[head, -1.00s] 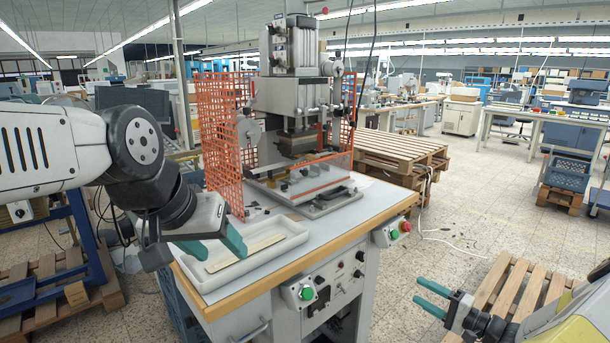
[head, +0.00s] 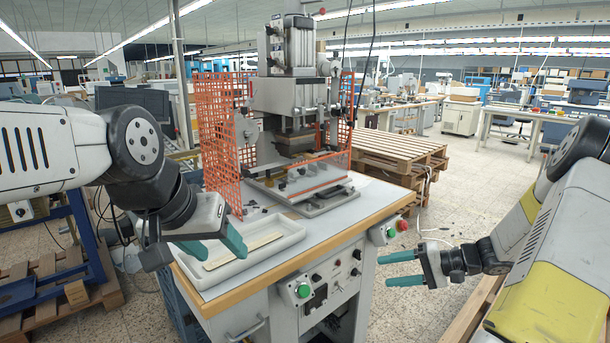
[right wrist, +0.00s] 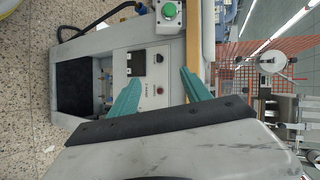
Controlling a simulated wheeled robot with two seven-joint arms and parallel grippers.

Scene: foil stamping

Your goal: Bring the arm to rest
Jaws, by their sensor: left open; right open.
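My left gripper (head: 213,245) is open above the white tray (head: 220,277) at the table's left front corner, with teal fingers. A pale flat strip (head: 243,251) lies in the tray; I cannot tell whether the fingers touch anything there. My right gripper (head: 388,269) is open and empty, to the right of the machine's cabinet, its teal fingers pointing left toward it. In the right wrist view its two fingers (right wrist: 160,92) stand apart in front of the cabinet's control panel.
The stamping press (head: 295,110) with orange mesh guards (head: 222,140) stands on the wood-edged table (head: 290,262). Green buttons (head: 303,290) stick out at the table's front. Wooden pallets (head: 400,152) are stacked behind it on the right. Tiled floor lies open to the right.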

